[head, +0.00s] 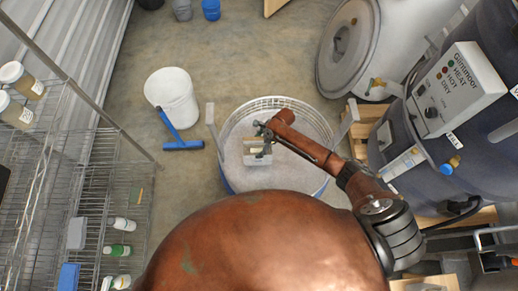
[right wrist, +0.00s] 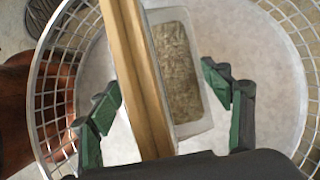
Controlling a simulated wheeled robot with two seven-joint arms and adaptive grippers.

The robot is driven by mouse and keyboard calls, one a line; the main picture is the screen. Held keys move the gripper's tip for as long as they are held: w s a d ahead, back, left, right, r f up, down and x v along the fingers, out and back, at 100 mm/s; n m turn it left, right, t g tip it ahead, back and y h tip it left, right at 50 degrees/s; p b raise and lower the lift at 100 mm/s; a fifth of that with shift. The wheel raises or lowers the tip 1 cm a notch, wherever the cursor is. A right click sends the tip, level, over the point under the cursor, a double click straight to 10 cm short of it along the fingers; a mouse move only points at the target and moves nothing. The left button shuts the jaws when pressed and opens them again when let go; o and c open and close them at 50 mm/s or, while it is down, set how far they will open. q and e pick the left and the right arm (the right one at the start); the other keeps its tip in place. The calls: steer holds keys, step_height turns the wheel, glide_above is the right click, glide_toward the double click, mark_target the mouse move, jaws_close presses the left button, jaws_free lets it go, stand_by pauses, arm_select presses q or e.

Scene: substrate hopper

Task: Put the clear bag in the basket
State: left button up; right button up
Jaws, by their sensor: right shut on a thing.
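The clear bag (head: 257,159) is a small see-through pack with grey-brown contents. It also shows in the right wrist view (right wrist: 178,70), with a tan, wood-like strip (right wrist: 142,80) along its near side. My right gripper (head: 263,137) is shut on it; its green fingers stand either side of the bag and strip in the right wrist view (right wrist: 165,95). The basket (head: 318,181) is round, with a white mesh rim and pale inside. The bag and gripper are over the basket's opening, inside its rim as seen from above. Height above the bottom is unclear. My left gripper is out of view.
A white bucket (head: 172,92) and a blue-handled tool (head: 181,144) are left of the basket. A wire shelf (head: 100,170) with jars and bottles stands at far left. A large grey drum with a control box (head: 455,88) stands right. Floor above the basket is clear.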

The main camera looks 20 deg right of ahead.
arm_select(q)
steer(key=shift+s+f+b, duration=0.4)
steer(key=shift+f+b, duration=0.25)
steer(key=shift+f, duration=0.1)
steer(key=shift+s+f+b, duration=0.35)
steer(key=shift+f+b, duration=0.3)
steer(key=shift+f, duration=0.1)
arm_select(e)
steer(key=shift+w+d+f, duration=0.1)
steer(key=shift+w+f, duration=0.3)
steer(key=shift+f, duration=0.45)
steer(key=shift+w+f, duration=0.45)
steer(key=shift+f, duration=0.4)
steer(key=shift+w+d+f, duration=0.1)
steer(key=shift+w+f, duration=0.3)
steer(key=shift+f, duration=0.45)
steer(key=shift+a+f, duration=0.1)
steer(key=shift+f, duration=0.05)
steer(key=o, duration=2.1)
steer(key=shift+s+f, duration=0.1)
steer(key=shift+s, duration=0.05)
